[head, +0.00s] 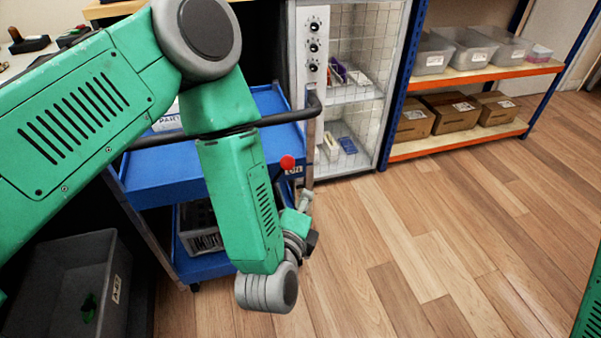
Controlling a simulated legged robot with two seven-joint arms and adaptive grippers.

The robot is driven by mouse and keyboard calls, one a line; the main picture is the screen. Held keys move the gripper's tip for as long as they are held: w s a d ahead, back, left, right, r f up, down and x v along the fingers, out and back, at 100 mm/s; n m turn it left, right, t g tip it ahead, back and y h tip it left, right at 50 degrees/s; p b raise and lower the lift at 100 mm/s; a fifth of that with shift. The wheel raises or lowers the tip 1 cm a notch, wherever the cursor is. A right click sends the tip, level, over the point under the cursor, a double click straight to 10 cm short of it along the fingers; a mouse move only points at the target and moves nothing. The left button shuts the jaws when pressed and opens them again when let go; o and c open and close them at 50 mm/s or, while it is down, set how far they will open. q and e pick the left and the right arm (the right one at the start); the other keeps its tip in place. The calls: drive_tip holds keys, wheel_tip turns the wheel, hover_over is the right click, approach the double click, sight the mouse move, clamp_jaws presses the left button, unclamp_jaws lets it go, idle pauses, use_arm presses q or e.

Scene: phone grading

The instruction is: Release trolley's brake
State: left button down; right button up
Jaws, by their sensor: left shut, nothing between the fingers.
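The blue trolley (160,172) stands at centre left with a dark push handle (290,116) along its near side. A red knob (287,162), which looks like the brake control, sits on the trolley's right corner above a small label. My left arm crosses in front of the trolley and hides much of it. My left gripper (306,198) is shut and empty, just below and right of the red knob, apart from it in the picture. Depth between them is hard to tell. My right gripper is out of view; only a sliver of green arm shows at the lower right edge.
A grey bin (62,290) stands on the floor at lower left. A white cabinet with dials (314,45) stands behind the trolley. An orange and blue rack (470,76) holds clear bins and cardboard boxes. The wooden floor (450,230) at right is clear.

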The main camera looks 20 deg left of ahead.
use_arm(q)
drive_tip(key=shift+r, duration=0.1)
drive_tip(key=shift+w, duration=0.1)
drive_tip(key=w+a+b, duration=0.4)
drive_tip(key=w+b, duration=0.1)
drive_tip(key=w, duration=0.3)
drive_tip(key=shift+w+f, duration=0.2)
drive_tip(key=shift+f, duration=0.15)
idle(0.5)
